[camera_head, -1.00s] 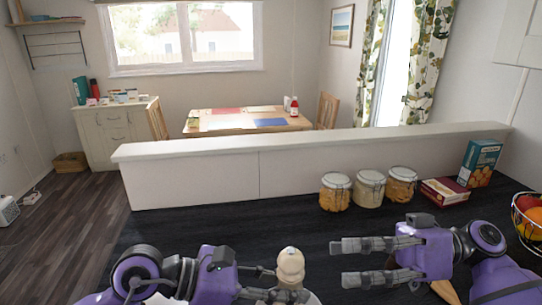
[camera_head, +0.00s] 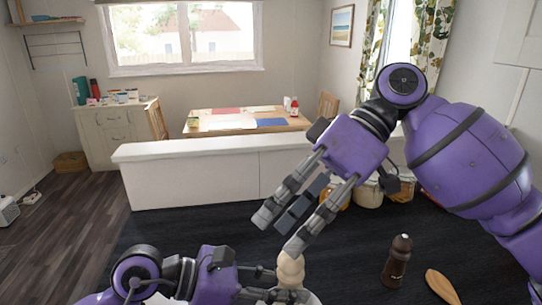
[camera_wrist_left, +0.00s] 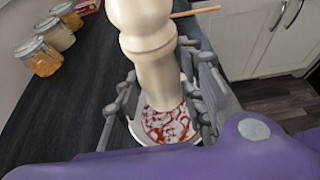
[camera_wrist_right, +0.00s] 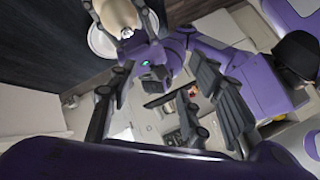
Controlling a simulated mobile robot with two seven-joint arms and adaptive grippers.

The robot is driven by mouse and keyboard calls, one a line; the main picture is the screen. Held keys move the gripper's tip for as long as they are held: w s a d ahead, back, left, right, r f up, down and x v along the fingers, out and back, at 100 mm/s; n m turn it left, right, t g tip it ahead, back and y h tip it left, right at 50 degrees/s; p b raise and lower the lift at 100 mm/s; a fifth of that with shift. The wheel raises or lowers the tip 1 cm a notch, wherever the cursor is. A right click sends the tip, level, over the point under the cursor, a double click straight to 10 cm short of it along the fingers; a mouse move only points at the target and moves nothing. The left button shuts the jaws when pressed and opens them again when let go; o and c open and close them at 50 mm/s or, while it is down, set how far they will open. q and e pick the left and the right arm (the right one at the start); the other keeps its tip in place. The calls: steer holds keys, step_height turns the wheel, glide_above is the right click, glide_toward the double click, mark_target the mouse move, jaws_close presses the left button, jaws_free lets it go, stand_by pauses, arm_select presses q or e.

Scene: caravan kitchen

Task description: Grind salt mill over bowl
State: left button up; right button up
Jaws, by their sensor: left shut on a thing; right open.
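The cream salt mill (camera_head: 290,268) stands upright at the bottom middle of the head view. My left gripper (camera_head: 272,283) is shut around its body. In the left wrist view the mill (camera_wrist_left: 152,50) is over a white bowl (camera_wrist_left: 139,134) with red streaks inside. The mill hides part of the bowl. My right gripper (camera_head: 281,230) is open and empty, its fingers pointing down and left, above and just behind the mill's top in the head view. The right wrist view shows the mill's top (camera_wrist_right: 117,14) and the bowl's rim (camera_wrist_right: 98,42) beyond the open fingers.
A dark brown mill (camera_head: 397,262) and a wooden spoon (camera_head: 442,287) are on the black counter right of the bowl. Lidded jars (camera_wrist_left: 38,57) stand farther back, partly behind my right arm in the head view. A raised white ledge (camera_head: 190,150) bounds the counter's far side.

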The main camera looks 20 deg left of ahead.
step_height(320, 180, up, 11)
steer(key=s+a+m+t+h, duration=0.1)
steer(key=s+m+t+h, duration=0.1)
steer(key=m+t+h, duration=0.4)
steer(key=shift+s+a+t+h, duration=0.35)
steer(key=shift+t+h, duration=0.65)
steer(key=shift+t, duration=1.6)
steer(key=shift+d+r, duration=0.1)
step_height(320, 180, up, 7)
steer(key=shift+s, duration=0.15)
steer(key=shift+s, duration=0.1)
steer(key=shift+c, duration=0.3)
